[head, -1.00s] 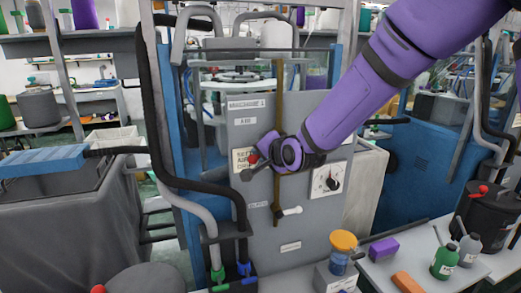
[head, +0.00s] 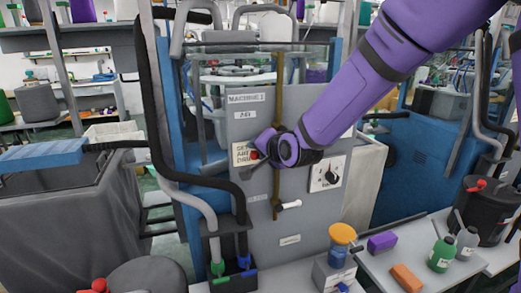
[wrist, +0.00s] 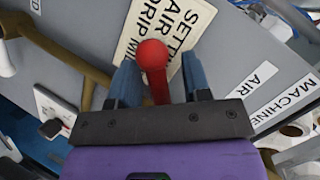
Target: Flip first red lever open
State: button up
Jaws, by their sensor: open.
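The red lever with its round red knob (wrist: 150,55) sticks out of the grey machine panel (wrist: 62,28), in front of a cream label. In the wrist view my gripper (wrist: 160,82) is open, with its two blue fingers on either side of the lever. I cannot tell whether either finger touches it. In the head view my gripper (head: 262,158) is at the panel's upper middle, and part of the red knob (head: 254,154) shows at its left side. My wrist hides most of the lever there.
A white-handled valve (head: 288,205) sits below on a brown vertical pipe. A dial (head: 327,174) is on the panel at right. Black and grey hoses (head: 165,130) run down the left side. A yellow-lidded jar (head: 342,240) and bottles stand on the front bench.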

jog(key=shift+s+d+r, duration=0.15)
jog(key=shift+d+r, duration=0.05)
jog(key=shift+d, duration=0.05)
jog(key=v, duration=1)
jog(key=shift+s, duration=0.2)
jog(key=shift+f, duration=0.15)
